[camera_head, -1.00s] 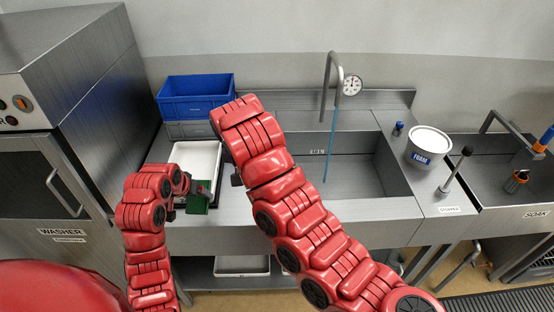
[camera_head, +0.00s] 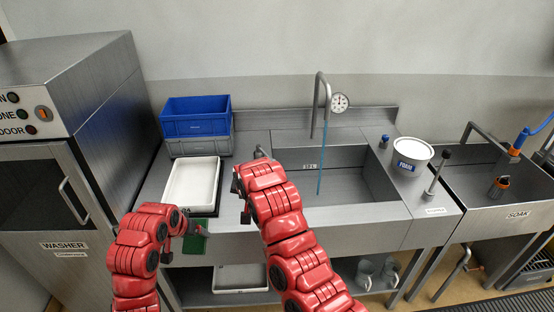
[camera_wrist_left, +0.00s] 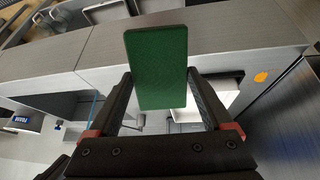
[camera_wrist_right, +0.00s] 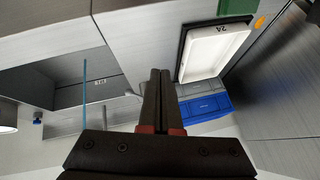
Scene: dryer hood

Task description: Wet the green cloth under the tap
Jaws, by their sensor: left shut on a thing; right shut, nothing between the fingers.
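The green cloth (camera_head: 194,243) looks like a flat stiff slab. My left gripper (camera_head: 190,228) is shut on it near the counter's front edge, below the white tray. In the left wrist view the cloth (camera_wrist_left: 158,65) stands between the two fingers. The tap (camera_head: 317,105) arches over the sink basin (camera_head: 350,188) to the right, and a thin blue water stream (camera_head: 322,170) falls from it. The cloth is well left of the stream. My right gripper (camera_wrist_right: 160,75) is shut and empty, between the cloth and the basin; its tips are partly hidden in the head view.
A white tray (camera_head: 192,184) lies on the counter, with blue (camera_head: 195,117) and grey crates behind it. A washer (camera_head: 60,180) stands at left. A foam tub (camera_head: 412,155), stopper lever (camera_head: 438,175) and soak sink (camera_head: 500,185) are right of the basin.

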